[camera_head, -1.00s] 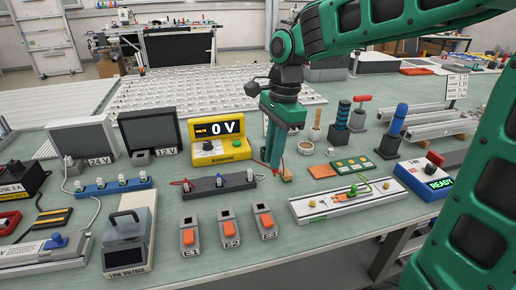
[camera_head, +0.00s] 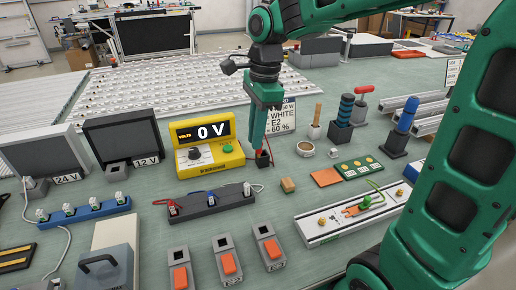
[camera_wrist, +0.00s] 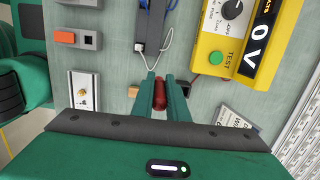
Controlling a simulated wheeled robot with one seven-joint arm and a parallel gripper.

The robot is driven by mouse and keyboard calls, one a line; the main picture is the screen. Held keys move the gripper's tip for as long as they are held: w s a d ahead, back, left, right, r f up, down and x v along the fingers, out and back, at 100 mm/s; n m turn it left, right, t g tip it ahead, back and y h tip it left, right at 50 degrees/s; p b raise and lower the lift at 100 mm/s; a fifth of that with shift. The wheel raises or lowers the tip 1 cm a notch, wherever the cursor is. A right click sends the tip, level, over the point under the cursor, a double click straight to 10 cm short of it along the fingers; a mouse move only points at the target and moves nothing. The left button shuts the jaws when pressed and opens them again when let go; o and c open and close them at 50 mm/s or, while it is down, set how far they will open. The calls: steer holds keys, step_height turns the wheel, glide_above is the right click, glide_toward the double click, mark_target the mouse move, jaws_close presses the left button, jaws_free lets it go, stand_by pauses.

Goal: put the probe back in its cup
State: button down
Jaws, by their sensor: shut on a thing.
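My gripper (camera_head: 263,148) points down beside the yellow meter (camera_head: 210,143), which reads 0 V. In the wrist view its two fingers (camera_wrist: 160,95) are shut on the dark red probe (camera_wrist: 160,96). A small dark cup (camera_head: 263,160) stands on the bench right under the fingertips in the head view. In the wrist view a dark block (camera_wrist: 187,90), likely this cup, shows partly hidden beside the right finger. The fingers hide the probe's lower end; I cannot tell whether it is inside the cup.
A small wooden block (camera_head: 288,185) lies in front of the cup. A dark terminal strip (camera_head: 209,201) is to the left. A label card (camera_head: 283,122) stands just behind the gripper. Switches, a white rail (camera_head: 352,214) and upright tools are around.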

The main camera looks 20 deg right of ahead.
steer(key=shift+w+d+f, duration=0.7)
steer(key=shift+w+f, duration=0.5)
steer(key=shift+f, duration=0.3)
steer(key=shift+w+d+f, duration=0.65)
steer(key=shift+w+f, duration=0.5)
steer(key=shift+f, duration=0.35)
steer(key=shift+w+d+f, duration=0.7)
steer(key=shift+w+f, duration=0.5)
steer(key=shift+f, duration=0.3)
steer(key=shift+f, duration=0.1)
steer(key=c, duration=1.7)
jaws_free()
steer(key=shift+c, duration=0.2)
step_height(320, 180, up, 12)
steer(key=d, duration=0.1)
steer(key=s+d+f+n, duration=0.3)
steer(key=s+d+n, duration=0.1)
steer(key=s, duration=0.6)
steer(key=s+d+f+n, duration=0.2)
steer(key=s+d+n, duration=0.1)
steer(key=s+d, duration=0.4)
steer(key=s+d+f+n+h, duration=0.1)
steer(key=s+d+f+n, duration=0.2)
steer(key=s, duration=1)
steer(key=shift+s+d+f+n, duration=0.1)
steer(key=shift+d+f+n, duration=0.1)
steer(key=shift+d+n, duration=0.35)
steer(key=shift+s+d+f+n, duration=0.15)
steer(key=shift+d+n, duration=0.1)
steer(key=shift+d, duration=0.55)
